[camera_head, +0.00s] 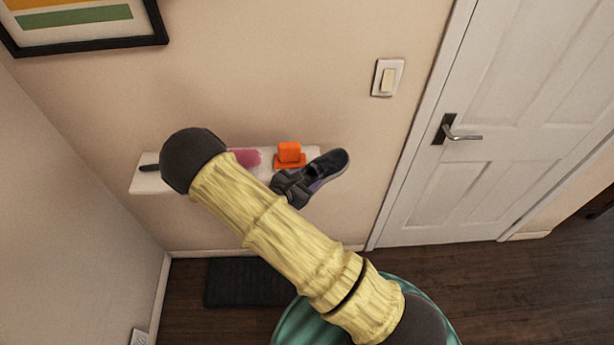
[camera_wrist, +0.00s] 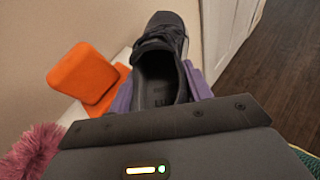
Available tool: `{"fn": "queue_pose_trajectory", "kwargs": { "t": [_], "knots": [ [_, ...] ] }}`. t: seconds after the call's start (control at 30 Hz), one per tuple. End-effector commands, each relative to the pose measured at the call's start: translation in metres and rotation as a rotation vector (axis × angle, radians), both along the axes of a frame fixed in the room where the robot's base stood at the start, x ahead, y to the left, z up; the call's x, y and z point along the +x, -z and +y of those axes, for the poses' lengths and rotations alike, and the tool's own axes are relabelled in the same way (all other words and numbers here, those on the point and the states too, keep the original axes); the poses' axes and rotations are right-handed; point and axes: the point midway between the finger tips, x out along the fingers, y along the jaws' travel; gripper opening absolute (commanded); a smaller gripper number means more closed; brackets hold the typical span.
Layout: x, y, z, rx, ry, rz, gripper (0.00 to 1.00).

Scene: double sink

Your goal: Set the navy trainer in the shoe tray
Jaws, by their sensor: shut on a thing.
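The navy trainer (camera_head: 331,166) is in my gripper (camera_head: 313,183), beside the right end of the wall shelf. In the wrist view the trainer (camera_wrist: 161,38) points away from me, its opening towards me, with the purple fingers (camera_wrist: 160,90) on either side of its heel part. The gripper is shut on it. A dark, ribbed, flat thing (camera_head: 238,284) on the floor by the wall looks like the shoe tray; my arm and teal body hide its right part. The gripper is well above it and to its right.
A white wall shelf (camera_head: 150,184) carries an orange stand-like object (camera_head: 289,153), a pink fluffy thing (camera_head: 247,157) and a dark item (camera_head: 149,168) at its left end. A white door (camera_head: 500,120) is at right. Open wooden floor (camera_head: 450,275) lies below it.

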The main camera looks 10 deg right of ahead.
Motion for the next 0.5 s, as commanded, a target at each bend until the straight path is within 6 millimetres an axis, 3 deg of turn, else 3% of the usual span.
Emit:
{"fn": "queue_pose_trajectory", "kwargs": {
  "t": [0.37, 0.4, 0.5],
  "knots": [
    [0.0004, 0.0043, -0.0001, -0.001, 0.000, -0.002, 0.13],
    [0.0002, 0.0036, 0.0000, 0.000, 0.000, 0.000, 0.55],
    [0.0002, 0.0033, 0.0001, 0.000, 0.000, 0.000, 0.71]
  ]
}}
